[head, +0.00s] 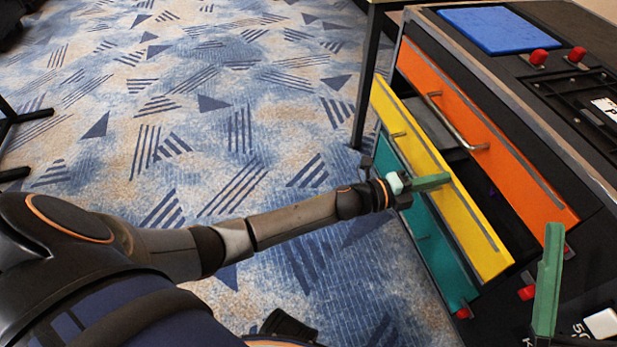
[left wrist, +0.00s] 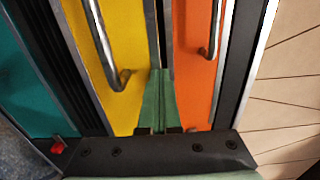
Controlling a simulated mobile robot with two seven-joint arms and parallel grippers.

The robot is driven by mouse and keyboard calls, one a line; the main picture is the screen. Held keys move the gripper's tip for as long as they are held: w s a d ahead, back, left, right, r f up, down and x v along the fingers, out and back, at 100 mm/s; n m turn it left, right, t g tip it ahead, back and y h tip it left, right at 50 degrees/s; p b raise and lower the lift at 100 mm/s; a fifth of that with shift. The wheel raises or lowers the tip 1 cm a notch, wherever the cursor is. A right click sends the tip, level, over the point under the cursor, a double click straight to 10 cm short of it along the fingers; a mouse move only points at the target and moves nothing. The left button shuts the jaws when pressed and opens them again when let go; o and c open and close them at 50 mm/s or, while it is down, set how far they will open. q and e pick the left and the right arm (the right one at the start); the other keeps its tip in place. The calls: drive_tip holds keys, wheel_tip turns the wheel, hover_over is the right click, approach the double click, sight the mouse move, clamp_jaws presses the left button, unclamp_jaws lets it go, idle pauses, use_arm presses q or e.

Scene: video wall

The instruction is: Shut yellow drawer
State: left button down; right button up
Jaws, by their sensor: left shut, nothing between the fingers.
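The yellow drawer (head: 462,212) stands pulled out from the dark cabinet, with a dark gap behind its front. Its front and bar handle (left wrist: 104,48) also show in the left wrist view. My left gripper (head: 432,182) is shut and empty, its green fingers overlapping the yellow front in the head view. In the left wrist view its fingertips (left wrist: 158,72) lie between the yellow and orange fronts as seen; contact cannot be told. Part of a green finger of my right gripper (head: 548,280) shows at the lower right, its jaw state unclear.
An orange drawer (head: 520,165) with a metal handle sits above the yellow one. A teal drawer (head: 435,260) is below it. Red knobs (head: 539,57) and a blue panel (head: 487,30) are on the cabinet top. Patterned carpet (head: 200,110) leaves free room at left.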

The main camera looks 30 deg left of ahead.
use_arm(q)
drive_tip(key=shift+x, duration=1.3)
use_arm(e)
drive_tip(key=shift+w+d+f, duration=0.2)
drive_tip(key=shift+w+f, duration=0.1)
drive_tip(key=shift+w, duration=0.05)
